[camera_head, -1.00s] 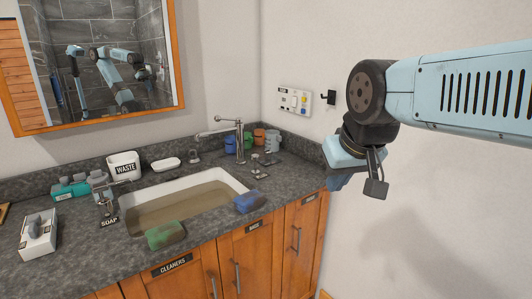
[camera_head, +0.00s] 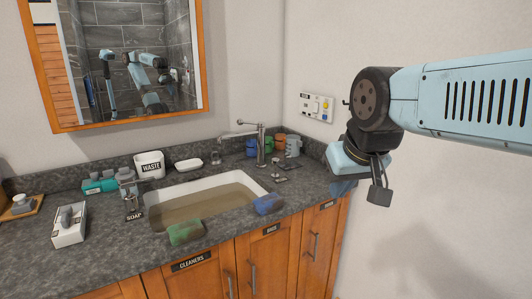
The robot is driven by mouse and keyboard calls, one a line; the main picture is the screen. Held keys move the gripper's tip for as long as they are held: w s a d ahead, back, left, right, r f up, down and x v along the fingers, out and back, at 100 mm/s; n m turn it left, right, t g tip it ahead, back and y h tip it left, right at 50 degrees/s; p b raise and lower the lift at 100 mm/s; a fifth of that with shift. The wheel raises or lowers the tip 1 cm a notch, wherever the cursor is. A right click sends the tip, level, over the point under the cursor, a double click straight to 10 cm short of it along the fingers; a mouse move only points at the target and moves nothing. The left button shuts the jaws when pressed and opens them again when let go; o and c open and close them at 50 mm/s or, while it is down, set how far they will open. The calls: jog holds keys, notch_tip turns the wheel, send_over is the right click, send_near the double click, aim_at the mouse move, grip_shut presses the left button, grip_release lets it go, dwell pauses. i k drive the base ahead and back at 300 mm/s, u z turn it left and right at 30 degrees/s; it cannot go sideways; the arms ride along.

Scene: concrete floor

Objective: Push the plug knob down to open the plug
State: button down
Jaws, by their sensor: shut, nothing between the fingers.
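The sink (camera_head: 160,222) is set in the dark stone counter and holds murky brown water; its drain and plug are hidden. A tall chrome faucet (camera_head: 261,146) stands behind its right back corner. Small metal knobs (camera_head: 277,177) sit on the counter right of the faucet; they are too small to tell which one is the plug knob. My gripper (camera_head: 342,188) is at the right, pointing down, shut and empty. In the picture it overlaps the counter's right end and is apart from the knobs.
Colored cups (camera_head: 280,143) stand in the back corner. A soap dispenser (camera_head: 131,190), a waste bin (camera_head: 149,164) and a white dish (camera_head: 188,165) stand left of the faucet. A switch panel (camera_head: 316,107) is on the wall.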

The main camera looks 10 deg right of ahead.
aim_at(275, 161)
jog(key=i, duration=0.85)
jog(key=z, duration=0.05)
